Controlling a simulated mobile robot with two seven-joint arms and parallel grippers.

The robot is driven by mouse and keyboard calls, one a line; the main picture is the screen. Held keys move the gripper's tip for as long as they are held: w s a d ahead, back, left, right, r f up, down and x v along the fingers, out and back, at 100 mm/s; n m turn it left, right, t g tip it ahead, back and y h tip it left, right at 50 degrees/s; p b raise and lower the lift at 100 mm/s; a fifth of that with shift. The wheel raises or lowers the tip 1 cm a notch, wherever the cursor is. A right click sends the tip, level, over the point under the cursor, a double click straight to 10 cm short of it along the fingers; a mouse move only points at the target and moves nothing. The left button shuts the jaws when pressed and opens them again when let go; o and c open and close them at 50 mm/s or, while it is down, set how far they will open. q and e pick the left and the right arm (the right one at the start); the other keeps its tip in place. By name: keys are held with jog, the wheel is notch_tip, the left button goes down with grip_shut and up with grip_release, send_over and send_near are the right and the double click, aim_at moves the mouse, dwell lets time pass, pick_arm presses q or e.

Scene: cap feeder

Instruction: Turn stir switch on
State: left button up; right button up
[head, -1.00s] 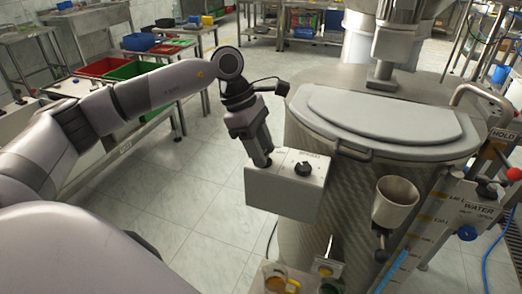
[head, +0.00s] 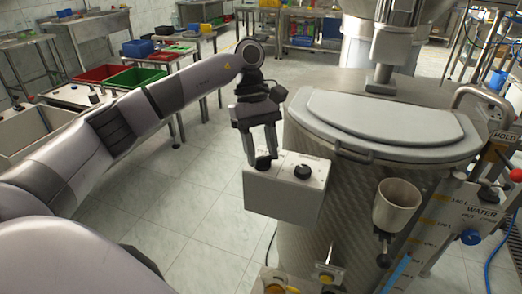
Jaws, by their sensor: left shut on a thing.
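A grey control box (head: 285,195) is mounted on the front left of the large steel kettle and has two black knobs on its top. My left gripper (head: 262,158) points down at the box's left knob (head: 263,163) and is shut on it, one finger on either side. The fingers partly cover this knob, and its label is too small to read. The right knob (head: 302,172) stands free beside it. My right gripper is not in view.
The steel kettle (head: 305,238) with its grey lid (head: 385,118) stands right of the box. A beige cup (head: 397,200) hangs on its front. A water gauge panel (head: 455,212) is at the right. Tiled floor (head: 180,210) left of the box is clear.

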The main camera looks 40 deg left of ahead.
pick_arm(q)
jog(key=shift+r+m, duration=0.1)
jog(key=shift+m, duration=0.2)
jog(key=o, duration=1.1)
jog(key=shift+c, duration=0.2)
jog(key=v, duration=0.7)
jog(key=shift+w, duration=0.1)
